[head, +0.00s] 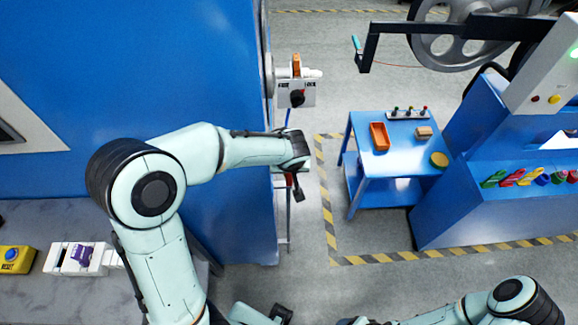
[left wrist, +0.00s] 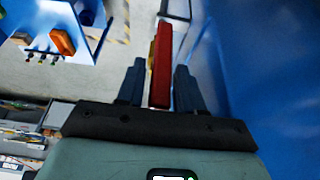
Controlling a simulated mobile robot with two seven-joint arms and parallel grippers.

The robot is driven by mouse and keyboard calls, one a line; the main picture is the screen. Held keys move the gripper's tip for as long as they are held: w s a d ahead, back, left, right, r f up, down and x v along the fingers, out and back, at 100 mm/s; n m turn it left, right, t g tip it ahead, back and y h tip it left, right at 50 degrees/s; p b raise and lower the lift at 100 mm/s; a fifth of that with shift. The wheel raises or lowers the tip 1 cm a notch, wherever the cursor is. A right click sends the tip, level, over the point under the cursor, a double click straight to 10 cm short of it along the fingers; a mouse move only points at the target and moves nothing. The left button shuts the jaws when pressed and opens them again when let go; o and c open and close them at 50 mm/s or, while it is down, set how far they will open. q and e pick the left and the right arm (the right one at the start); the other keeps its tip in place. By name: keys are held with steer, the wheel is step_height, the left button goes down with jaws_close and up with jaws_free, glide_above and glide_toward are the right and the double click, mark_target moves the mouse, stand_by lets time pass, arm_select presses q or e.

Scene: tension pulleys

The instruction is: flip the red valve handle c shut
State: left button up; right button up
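A red bar-shaped handle (left wrist: 161,66) stands between the two fingers of my left gripper (left wrist: 159,85) in the left wrist view. The fingers are apart, with a narrow gap visible on each side of the handle; I cannot tell whether they touch it. In the head view my left gripper (head: 297,187) is beside the right edge of the blue cabinet, and a bit of red (head: 289,180) shows next to it. Most of the valve is hidden by the gripper.
The blue cabinet (head: 240,215) is close beside my left gripper. A plate with a dark knob (head: 297,98) and an orange handle (head: 296,65) are above it. A blue table (head: 403,158) with an orange tray (head: 379,136) stands to the right. Floor between them is clear.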

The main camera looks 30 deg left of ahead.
arm_select(q)
jaws_close()
